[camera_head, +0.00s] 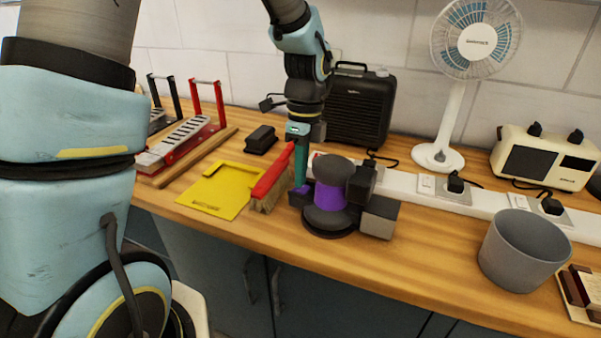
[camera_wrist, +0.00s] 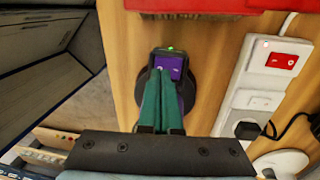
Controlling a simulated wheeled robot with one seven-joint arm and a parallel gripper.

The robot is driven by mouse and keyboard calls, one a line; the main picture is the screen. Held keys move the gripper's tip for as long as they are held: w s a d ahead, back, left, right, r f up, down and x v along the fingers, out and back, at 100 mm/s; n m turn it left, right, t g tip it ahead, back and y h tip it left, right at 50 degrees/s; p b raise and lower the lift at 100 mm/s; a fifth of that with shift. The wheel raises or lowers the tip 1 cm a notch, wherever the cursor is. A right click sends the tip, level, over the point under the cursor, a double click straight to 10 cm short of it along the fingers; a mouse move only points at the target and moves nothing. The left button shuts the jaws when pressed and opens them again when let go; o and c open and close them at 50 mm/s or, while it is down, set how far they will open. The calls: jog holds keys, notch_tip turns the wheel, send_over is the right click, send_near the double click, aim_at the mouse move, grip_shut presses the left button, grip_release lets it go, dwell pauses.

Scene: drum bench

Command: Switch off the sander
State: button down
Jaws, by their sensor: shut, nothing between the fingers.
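The sander (camera_head: 331,198), purple and dark grey with a round base and a grey box on its right side, stands on the wooden bench. My gripper (camera_head: 300,186) points straight down at the sander's left end, its teal fingers together and empty. In the wrist view the fingertips (camera_wrist: 167,77) reach the sander's purple end panel (camera_wrist: 170,63). A small green light (camera_wrist: 170,48) glows at the panel's edge. The fingers cover part of the panel, so I cannot tell whether they touch it or how its switch is set.
A black heater (camera_head: 360,110) and fan (camera_head: 440,155) stand behind, a grey bin (camera_head: 522,252) right.

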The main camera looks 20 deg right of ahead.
jog(key=shift+f, duration=0.6)
jog(key=shift+s+a+f+t+h+b, duration=0.15)
jog(key=shift+f+b, duration=0.1)
jog(key=shift+b, duration=0.15)
jog(key=shift+a+f+t+h+b, duration=0.1)
jog(key=shift+f+t+h+b, duration=0.05)
jog(key=shift+f+b, duration=0.15)
jog(key=shift+s, duration=0.15)
